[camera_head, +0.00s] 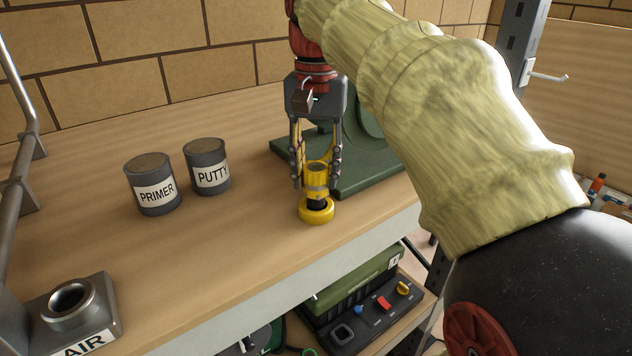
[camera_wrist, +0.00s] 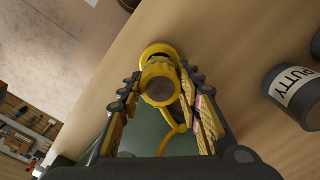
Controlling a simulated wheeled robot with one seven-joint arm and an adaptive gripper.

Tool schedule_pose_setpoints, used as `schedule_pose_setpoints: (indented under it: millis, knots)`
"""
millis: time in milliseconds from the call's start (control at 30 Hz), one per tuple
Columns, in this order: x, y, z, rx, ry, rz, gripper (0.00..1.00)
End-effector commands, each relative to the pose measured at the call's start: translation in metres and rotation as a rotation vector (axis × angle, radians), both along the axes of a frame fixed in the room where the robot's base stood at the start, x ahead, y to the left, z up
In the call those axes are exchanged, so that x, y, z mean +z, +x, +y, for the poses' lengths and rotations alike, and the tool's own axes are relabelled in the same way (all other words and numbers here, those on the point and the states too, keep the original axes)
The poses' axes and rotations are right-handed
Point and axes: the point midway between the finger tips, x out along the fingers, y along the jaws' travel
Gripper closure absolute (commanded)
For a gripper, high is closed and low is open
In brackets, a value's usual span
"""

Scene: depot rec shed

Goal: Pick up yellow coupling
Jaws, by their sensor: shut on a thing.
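The yellow coupling (camera_head: 317,208) stands upright on the wooden bench near its front edge, with a wide yellow base ring, a dark band and a yellow upper part. My gripper (camera_head: 317,178) points down over it and is shut on its upper part, one finger on each side. In the wrist view the coupling (camera_wrist: 160,82) shows from above between the fingertips of my gripper (camera_wrist: 160,95). Its base appears to touch the bench; I cannot tell whether there is a small gap.
A primer can (camera_head: 152,186) and a putty can (camera_head: 207,168) stand to the left. A green metal object (camera_head: 365,172) stands close behind and right of the coupling. An AIR socket block (camera_head: 72,310) sits front left. A lower shelf holds a panel with coloured knobs (camera_head: 384,302). The bench middle is clear.

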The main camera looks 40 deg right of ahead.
Motion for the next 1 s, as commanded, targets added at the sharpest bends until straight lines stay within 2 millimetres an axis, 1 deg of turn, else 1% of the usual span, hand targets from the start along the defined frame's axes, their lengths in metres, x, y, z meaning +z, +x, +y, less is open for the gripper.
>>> schedule_pose_setpoints:
  millis: [67, 267, 367, 400, 467, 600, 700, 800, 1000]
  knots:
    - [0.011, 0.001, 0.0, 0.0, -0.001, -0.003, 0.91]
    - [0.048, -0.029, -0.011, -0.004, -0.002, -0.005, 0.91]
    - [0.07, -0.046, -0.017, -0.004, -0.002, -0.005, 0.91]
    - [0.076, -0.055, -0.02, -0.006, -0.002, -0.004, 0.91]
    - [0.08, -0.069, -0.025, -0.007, -0.001, -0.002, 0.91]
    - [0.098, -0.097, -0.034, -0.007, -0.001, -0.001, 0.91]
    - [0.106, -0.112, -0.039, -0.005, -0.001, -0.001, 0.91]
    - [0.109, -0.122, -0.043, -0.004, 0.001, 0.001, 0.91]
    - [0.111, -0.131, -0.046, -0.001, 0.0, 0.001, 0.91]
